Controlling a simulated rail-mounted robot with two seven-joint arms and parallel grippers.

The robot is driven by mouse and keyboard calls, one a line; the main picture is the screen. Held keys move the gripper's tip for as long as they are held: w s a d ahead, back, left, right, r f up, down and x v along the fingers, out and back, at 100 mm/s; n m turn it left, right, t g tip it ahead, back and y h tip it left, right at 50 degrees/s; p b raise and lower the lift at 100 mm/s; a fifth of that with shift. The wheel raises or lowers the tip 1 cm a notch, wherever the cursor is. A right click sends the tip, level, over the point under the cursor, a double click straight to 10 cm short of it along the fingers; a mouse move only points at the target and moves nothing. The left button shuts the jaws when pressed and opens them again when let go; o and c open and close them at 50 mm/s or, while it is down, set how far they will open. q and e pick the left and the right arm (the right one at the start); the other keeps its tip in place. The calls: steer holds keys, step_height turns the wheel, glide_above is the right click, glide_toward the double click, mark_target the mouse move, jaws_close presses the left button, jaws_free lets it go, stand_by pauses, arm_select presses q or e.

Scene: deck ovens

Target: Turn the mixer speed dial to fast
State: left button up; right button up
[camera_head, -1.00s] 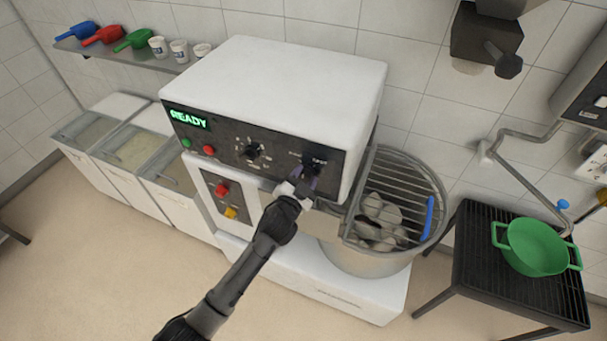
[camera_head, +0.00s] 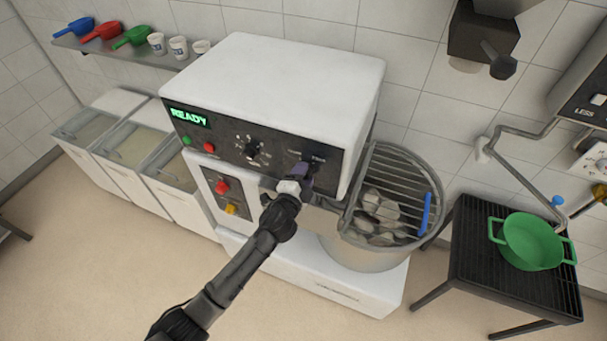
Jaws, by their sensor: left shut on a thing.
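The white mixer (camera_head: 285,75) stands in the middle with a dark control panel (camera_head: 228,141) on its front. The panel has a lit green READY display (camera_head: 189,116), a round black dial with marks around it (camera_head: 252,150), and green and red buttons. My left gripper (camera_head: 303,178) is at the right part of the panel, shut on the speed dial there. The gripper hides most of that dial, so its setting cannot be read. The mixer bowl (camera_head: 365,257) with its wire guard sits at the right, with grey lumps inside. My right gripper is out of view.
A lower panel (camera_head: 226,196) with red and yellow buttons is left of my arm. Lidded bins (camera_head: 130,145) stand at the left, under a shelf with scoops and cups. A black rack table (camera_head: 480,250) with a green pot (camera_head: 533,243) is at the right. The front floor is clear.

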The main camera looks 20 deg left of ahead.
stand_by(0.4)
arm_select(q)
steer(key=o, duration=0.9)
steer(key=s, duration=1.3)
steer(key=shift+s+a, duration=0.3)
steer(key=shift+s, duration=0.1)
